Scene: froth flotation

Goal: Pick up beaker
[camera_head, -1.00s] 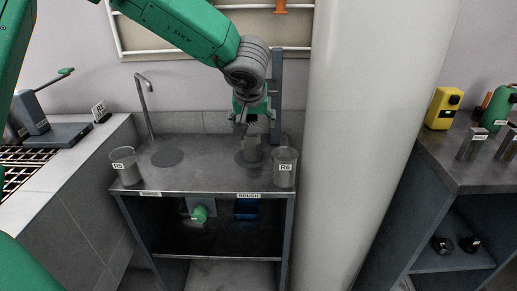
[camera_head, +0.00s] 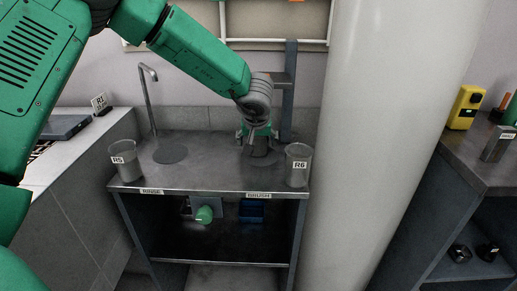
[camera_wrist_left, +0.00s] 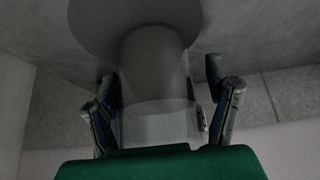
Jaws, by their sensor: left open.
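A clear beaker with grey contents stands between the fingers of my left gripper (camera_wrist_left: 163,112) in the left wrist view; the beaker (camera_wrist_left: 155,75) is upright over a dark round disc (camera_wrist_left: 88,22). The fingers are open, one on each side, and gaps show between them and the glass. In the head view my left gripper (camera_head: 257,138) is low over the right part of the metal bench, and it mostly hides this beaker (camera_head: 260,152). Beaker R5 (camera_head: 124,168) stands at the bench's left end and beaker R6 (camera_head: 298,172) at its right end, close beside the gripper.
The metal bench (camera_head: 215,178) has a thin tap (camera_head: 150,95), a second dark disc (camera_head: 170,155) and a clear middle. A grey upright post (camera_head: 289,90) stands behind the gripper. A large pale column (camera_head: 385,150) rises right of the bench.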

